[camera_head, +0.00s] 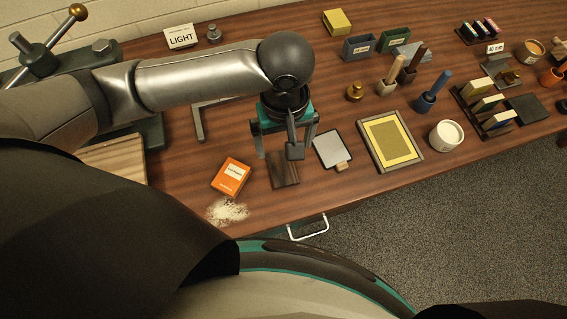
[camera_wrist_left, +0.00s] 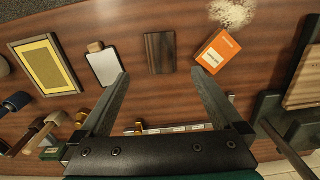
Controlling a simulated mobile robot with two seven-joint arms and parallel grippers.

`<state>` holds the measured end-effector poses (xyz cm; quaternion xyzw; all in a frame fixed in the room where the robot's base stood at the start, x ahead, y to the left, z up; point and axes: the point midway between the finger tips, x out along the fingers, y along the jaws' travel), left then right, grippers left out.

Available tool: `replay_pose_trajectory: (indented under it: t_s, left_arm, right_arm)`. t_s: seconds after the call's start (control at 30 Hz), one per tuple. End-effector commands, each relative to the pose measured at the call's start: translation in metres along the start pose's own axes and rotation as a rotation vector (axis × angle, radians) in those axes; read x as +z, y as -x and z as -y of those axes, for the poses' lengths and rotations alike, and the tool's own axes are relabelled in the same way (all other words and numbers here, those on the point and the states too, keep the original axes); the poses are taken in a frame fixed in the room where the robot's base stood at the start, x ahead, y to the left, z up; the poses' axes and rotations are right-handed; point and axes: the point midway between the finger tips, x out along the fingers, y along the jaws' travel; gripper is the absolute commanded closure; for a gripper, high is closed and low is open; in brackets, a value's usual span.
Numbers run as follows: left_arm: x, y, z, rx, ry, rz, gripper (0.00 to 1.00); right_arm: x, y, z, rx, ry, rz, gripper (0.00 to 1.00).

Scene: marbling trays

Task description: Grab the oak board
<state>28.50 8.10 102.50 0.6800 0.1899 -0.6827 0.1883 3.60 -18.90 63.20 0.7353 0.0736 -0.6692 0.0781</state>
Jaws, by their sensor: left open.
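A small dark-brown wooden board (camera_head: 285,174) lies near the table's front edge, between an orange box and a silver-grey plate. It shows whole in the left wrist view (camera_wrist_left: 160,53), centred just beyond the fingertips. A paler wooden board (camera_head: 118,158) is at the left, partly hidden by my left arm; a corner shows in the left wrist view (camera_wrist_left: 304,80). The frames do not settle which board is oak. My left gripper (camera_head: 286,153) is open and empty above the dark board, its fingers (camera_wrist_left: 160,75) spread wider than that board. My right gripper is not in view.
The orange box (camera_head: 231,177) and spilled pale grains (camera_head: 228,211) lie left of the dark board. The grey plate (camera_head: 331,149) and a framed yellow screen (camera_head: 417,157) lie right. A dark green press (camera_head: 150,128) stands left. The tabletop (camera_head: 330,185) before the plate is clear.

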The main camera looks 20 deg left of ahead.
Motion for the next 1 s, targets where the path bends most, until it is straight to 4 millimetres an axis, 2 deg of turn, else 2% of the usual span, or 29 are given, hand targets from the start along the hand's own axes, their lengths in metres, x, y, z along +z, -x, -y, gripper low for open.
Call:
replay_pose_trajectory:
  t_s: [0.03,0.1,0.3,0.57,0.83,1.0]
  left_arm:
    - [0.000,-0.015,0.002,-0.006,0.001,0.001,0.00]
    - [-0.001,-0.030,0.001,-0.004,0.002,0.000,0.00]
    - [-0.001,-0.067,0.000,0.000,0.002,-0.001,0.00]
    - [-0.002,-0.086,0.000,0.001,0.000,-0.003,0.00]
    - [-0.004,-0.125,0.000,0.002,0.000,-0.003,0.00]
    - [-0.004,-0.133,0.000,0.004,-0.001,-0.004,0.00]
  right_arm:
    - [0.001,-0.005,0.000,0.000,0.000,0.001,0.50]
    - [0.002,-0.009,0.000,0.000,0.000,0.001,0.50]
    - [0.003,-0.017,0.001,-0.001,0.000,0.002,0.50]
    - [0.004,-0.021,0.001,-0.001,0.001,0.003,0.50]
    - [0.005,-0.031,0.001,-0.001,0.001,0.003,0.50]
    - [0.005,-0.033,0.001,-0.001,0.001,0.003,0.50]
